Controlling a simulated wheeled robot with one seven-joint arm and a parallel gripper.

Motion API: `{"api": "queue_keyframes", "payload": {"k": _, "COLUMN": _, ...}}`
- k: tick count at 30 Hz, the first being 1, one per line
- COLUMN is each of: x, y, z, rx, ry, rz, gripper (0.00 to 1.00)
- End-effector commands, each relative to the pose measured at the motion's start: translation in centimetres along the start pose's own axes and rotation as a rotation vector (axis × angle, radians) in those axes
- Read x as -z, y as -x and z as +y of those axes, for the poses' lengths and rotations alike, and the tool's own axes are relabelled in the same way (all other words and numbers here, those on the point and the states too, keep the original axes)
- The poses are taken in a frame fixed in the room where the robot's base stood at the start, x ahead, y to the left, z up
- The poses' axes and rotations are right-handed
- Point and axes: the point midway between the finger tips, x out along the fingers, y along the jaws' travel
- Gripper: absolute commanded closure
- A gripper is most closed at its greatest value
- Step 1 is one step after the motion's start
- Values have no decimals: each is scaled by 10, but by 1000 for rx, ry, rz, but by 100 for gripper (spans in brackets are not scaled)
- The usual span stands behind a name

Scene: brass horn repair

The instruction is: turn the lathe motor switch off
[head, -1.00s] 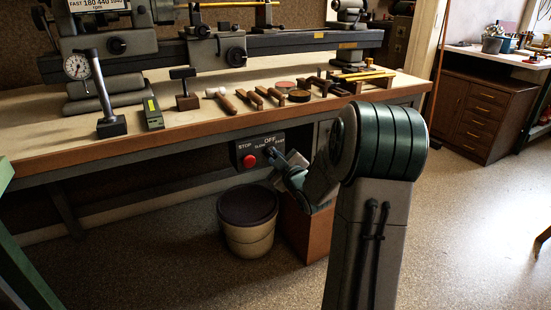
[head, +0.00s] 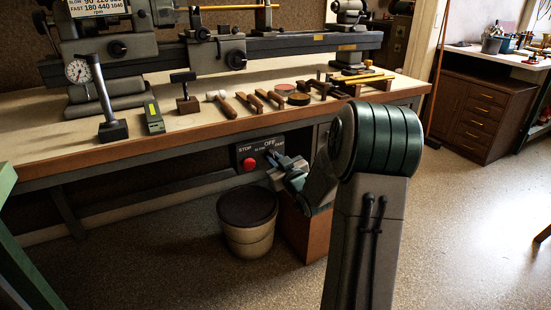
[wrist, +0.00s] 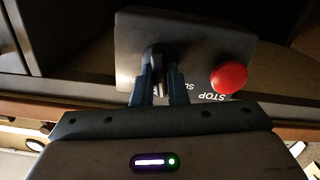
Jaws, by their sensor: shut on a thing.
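The lathe motor switch box (head: 240,151) is dark and hangs under the front edge of the bench. It carries a red stop button (head: 249,163) and the labels STOP, SLOW, OFF and FAST. In the wrist view the box (wrist: 205,45) appears upside down, with the red button (wrist: 228,78) at its right. My gripper (head: 274,159) is at the box, below the OFF label. In the wrist view my gripper (wrist: 158,88) has its two fingers closed on the dark switch lever (wrist: 156,56). The fingers partly hide the lever, and I cannot tell which label it points to.
The lathe (head: 285,42) stands on the bench (head: 190,139) above, with hammers and other tools along the front. A bin (head: 247,232) and a brown box (head: 306,236) stand on the floor below the switch. The floor at right is open.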

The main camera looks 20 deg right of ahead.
Motion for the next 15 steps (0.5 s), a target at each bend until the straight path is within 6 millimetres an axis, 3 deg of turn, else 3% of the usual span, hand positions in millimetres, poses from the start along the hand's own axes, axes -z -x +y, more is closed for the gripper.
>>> {"api": "queue_keyframes", "payload": {"k": 15, "x": -1, "y": 0, "z": 1, "rx": 0, "ry": -217, "rz": -2, "gripper": 100}}
